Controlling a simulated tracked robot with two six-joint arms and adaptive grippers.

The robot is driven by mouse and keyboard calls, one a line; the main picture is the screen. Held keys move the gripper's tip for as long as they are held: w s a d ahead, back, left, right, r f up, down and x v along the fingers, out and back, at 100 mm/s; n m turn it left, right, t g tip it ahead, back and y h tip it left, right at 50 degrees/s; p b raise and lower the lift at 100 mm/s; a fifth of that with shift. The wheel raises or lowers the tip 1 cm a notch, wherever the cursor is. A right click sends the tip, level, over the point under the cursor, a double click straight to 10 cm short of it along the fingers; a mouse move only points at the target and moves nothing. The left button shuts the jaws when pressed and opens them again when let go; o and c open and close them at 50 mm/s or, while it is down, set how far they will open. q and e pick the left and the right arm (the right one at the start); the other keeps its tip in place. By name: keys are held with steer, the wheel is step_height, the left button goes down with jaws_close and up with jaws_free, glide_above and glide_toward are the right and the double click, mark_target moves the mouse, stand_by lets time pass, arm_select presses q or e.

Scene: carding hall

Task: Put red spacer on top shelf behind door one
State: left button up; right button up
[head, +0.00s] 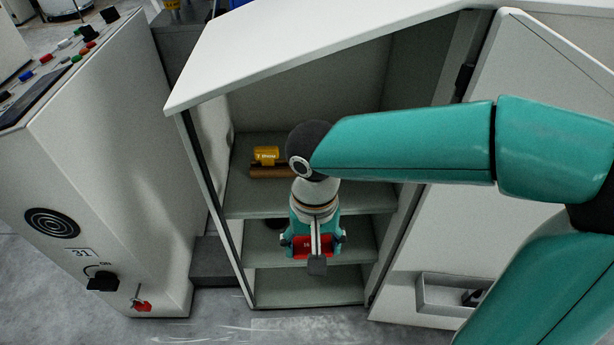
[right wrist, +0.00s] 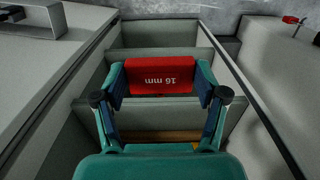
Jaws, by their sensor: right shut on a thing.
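The red spacer (head: 300,247), marked 16 mm in the right wrist view (right wrist: 161,75), is held between the two fingers of my right gripper (head: 314,243). The gripper is shut on it and points down at the front of the open cabinet (head: 290,45). In the head view the spacer appears in front of the middle shelf, below the top shelf (head: 240,205). The cabinet door (head: 540,125) stands open on the right; no door number shows. My arm hides part of the top shelf's right side. My left gripper is not in view.
A yellow block (head: 266,154) and a brown bar (head: 270,172) lie at the left of the top shelf. A dark thing (head: 276,223) is partly hidden on the middle shelf. The door has a small tray (head: 430,293). A machine (head: 110,180) marked 31 stands left.

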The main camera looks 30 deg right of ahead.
steer(key=w+d, duration=0.3)
steer(key=w, duration=0.2)
steer(key=w+d, duration=0.3)
steer(key=w, duration=0.3)
steer(key=w+d, duration=0.4)
steer(key=w, duration=0.1)
steer(key=shift+w+d, duration=0.1)
steer(key=shift+w, duration=0.05)
steer(key=shift+f+b, duration=0.5)
steer(key=shift+f, duration=0.2)
step_height(320, 180, down, 5)
steer(key=shift+f+b, duration=0.2)
steer(key=shift+b, duration=0.9)
steer(key=shift+f, duration=0.15)
steer(key=shift+f, duration=0.1)
steer(key=o, duration=1.1)
steer(key=shift+o, duration=0.2)
